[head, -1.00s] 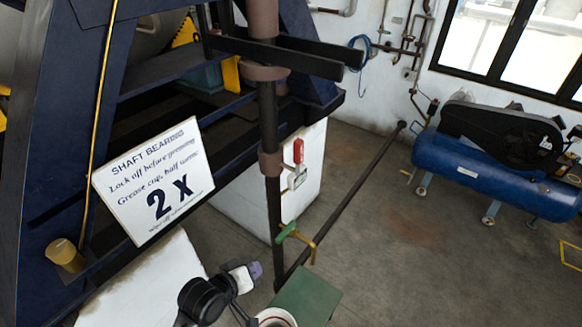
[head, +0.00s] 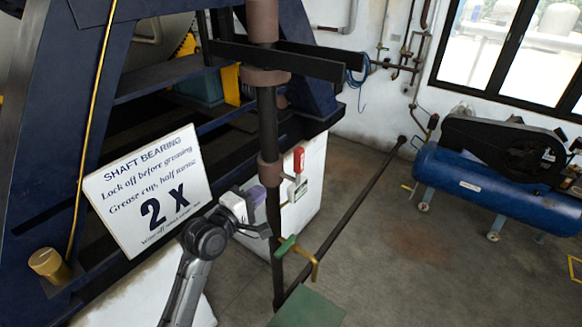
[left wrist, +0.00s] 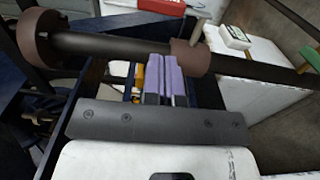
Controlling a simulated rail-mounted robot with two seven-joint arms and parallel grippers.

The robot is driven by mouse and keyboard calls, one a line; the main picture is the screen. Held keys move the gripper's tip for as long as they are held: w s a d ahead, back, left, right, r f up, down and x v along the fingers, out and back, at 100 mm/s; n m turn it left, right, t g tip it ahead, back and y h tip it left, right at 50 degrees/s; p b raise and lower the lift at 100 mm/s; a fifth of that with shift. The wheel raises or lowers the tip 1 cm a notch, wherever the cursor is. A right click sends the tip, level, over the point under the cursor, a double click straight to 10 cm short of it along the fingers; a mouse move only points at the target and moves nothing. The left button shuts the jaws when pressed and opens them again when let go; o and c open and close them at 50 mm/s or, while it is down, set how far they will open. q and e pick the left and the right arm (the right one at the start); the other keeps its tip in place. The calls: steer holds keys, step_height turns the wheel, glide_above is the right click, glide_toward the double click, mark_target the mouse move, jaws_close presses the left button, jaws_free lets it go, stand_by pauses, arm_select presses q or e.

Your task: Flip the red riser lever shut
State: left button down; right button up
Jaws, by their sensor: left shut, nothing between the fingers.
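The red riser lever (head: 299,160) stands upright, beside and roughly along the dark vertical riser pipe (head: 268,120), near a brown collar (head: 270,171). In the left wrist view its red handle (left wrist: 162,5) is cut by the top edge, with a grey stem (left wrist: 197,30) by the collar. In the left wrist view the fingers (left wrist: 165,78) point toward the pipe and collar; I cannot tell contact. My right gripper is not in view.
A shaft bearing sign (head: 147,190) is left of my arm. A white block (head: 310,185) stands behind the riser.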

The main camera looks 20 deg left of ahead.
mark_target(296, 162)
arm_select(q)
steer(key=p+x, duration=0.2)
steer(key=x, duration=1)
steer(key=shift+p, duration=0.3)
steer(key=shift+x, duration=0.95)
steer(key=shift+f, duration=0.1)
steer(key=shift+w+d, duration=0.1)
steer(key=shift+w, duration=0.1)
